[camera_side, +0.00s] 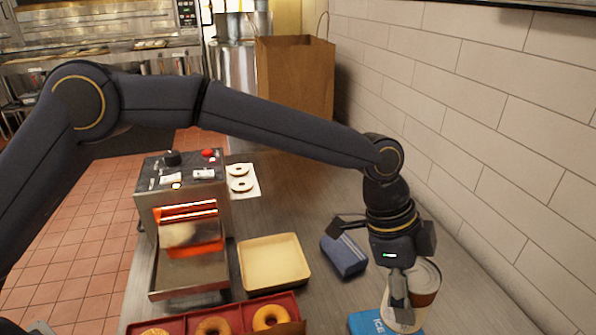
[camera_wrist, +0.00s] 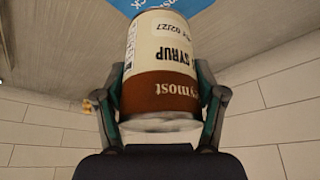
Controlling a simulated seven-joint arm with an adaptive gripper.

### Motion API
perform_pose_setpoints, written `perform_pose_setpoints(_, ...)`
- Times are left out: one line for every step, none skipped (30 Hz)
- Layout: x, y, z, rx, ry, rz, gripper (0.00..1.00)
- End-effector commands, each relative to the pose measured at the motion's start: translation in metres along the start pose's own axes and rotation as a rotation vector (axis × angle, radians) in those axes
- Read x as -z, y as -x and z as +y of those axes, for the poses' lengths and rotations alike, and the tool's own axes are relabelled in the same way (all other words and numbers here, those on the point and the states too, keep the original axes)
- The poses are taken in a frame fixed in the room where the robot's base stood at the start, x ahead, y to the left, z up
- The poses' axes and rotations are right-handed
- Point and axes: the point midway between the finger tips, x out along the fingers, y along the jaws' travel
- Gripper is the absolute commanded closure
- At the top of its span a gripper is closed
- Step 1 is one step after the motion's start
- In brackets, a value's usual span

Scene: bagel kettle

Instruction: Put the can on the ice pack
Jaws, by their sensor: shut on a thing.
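The can (camera_side: 424,281) has a brown band, a pale label and a metal end; its label reads "SYRUP" in the wrist view (camera_wrist: 162,55). My gripper (camera_side: 402,292) is shut on the can, with one finger on each side of it in the wrist view (camera_wrist: 160,105). The blue ice pack (camera_side: 364,323) lies on the counter at the bottom edge of the side view, just left of the can's lower part. It also shows beyond the can's far end in the wrist view (camera_wrist: 205,20). I cannot tell whether the can touches it.
A blue-grey box (camera_side: 344,256) lies left of my gripper, beside a square cream tray (camera_side: 273,262). A red tray (camera_side: 180,326) with bagels is at the front. A toaster oven (camera_side: 185,215) stands left, a paper bag (camera_side: 295,90) behind. The tiled wall (camera_side: 480,130) is close on the right.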

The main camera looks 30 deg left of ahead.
Motion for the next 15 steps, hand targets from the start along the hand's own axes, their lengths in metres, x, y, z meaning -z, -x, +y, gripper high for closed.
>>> perform_pose_setpoints(-0.002, -0.006, 0.0, 0.001, 0.001, 0.001, 0.89)
perform_pose_setpoints(-0.004, -0.009, -0.001, 0.002, 0.001, 0.002, 0.89)
perform_pose_setpoints(-0.005, -0.013, -0.001, 0.002, 0.001, 0.002, 0.89)
perform_pose_setpoints(-0.006, -0.015, -0.001, 0.002, 0.001, 0.002, 0.89)
perform_pose_setpoints(-0.007, -0.018, -0.001, 0.002, 0.002, 0.002, 0.89)
perform_pose_setpoints(-0.009, -0.022, -0.001, 0.002, 0.002, 0.002, 0.89)
perform_pose_setpoints(-0.011, -0.026, -0.001, 0.001, 0.003, 0.002, 0.89)
perform_pose_setpoints(-0.013, -0.031, -0.001, 0.001, 0.003, 0.001, 0.89)
perform_pose_setpoints(-0.016, -0.038, -0.001, 0.001, 0.003, 0.001, 0.89)
perform_pose_setpoints(-0.018, -0.043, 0.0, 0.0, 0.002, 0.0, 0.89)
perform_pose_setpoints(-0.02, -0.048, -0.001, 0.001, 0.002, 0.001, 0.89)
perform_pose_setpoints(-0.022, -0.053, -0.001, 0.001, 0.002, 0.002, 0.89)
perform_pose_setpoints(-0.023, -0.056, -0.001, 0.002, 0.002, 0.002, 0.89)
perform_pose_setpoints(-0.024, -0.059, -0.001, 0.003, 0.002, 0.003, 0.89)
perform_pose_setpoints(-0.025, -0.061, -0.001, 0.003, 0.002, 0.003, 0.89)
